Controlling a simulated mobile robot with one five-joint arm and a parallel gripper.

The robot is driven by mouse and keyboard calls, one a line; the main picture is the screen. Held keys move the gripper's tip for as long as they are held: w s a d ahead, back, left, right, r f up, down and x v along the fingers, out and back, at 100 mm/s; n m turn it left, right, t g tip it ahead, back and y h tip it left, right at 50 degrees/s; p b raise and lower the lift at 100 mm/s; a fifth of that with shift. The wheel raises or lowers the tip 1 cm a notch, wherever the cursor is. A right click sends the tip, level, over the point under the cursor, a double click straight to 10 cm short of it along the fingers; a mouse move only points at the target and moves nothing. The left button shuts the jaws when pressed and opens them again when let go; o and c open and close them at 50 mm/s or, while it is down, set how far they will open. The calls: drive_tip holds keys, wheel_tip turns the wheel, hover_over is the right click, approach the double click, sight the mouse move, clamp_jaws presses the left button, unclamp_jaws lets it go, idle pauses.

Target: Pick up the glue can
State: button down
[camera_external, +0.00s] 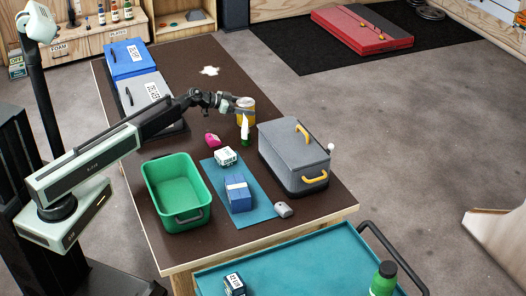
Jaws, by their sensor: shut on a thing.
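The glue can looks to be the yellow can with a pale top (248,117), near the far right part of the dark brown table (190,60). My gripper (240,107) reaches in from the left and is shut on this can at its upper part. The fingertips are small in this view, and the arm's end hides part of the can. I cannot tell whether the can touches the table. A small bottle with a white pointed top and green base (245,132) stands just in front of the can.
A grey toolbox with yellow handles (290,150) stands right of the can. A pink item (212,139), white box (225,156) and blue box (238,194) are nearer. A green bin (155,180) is front left; blue and grey cases (128,58) are back left.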

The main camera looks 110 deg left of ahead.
drive_tip(key=shift+r, duration=0.1)
wheel_tip(320, 180, up, 10)
drive_tip(key=p, duration=1)
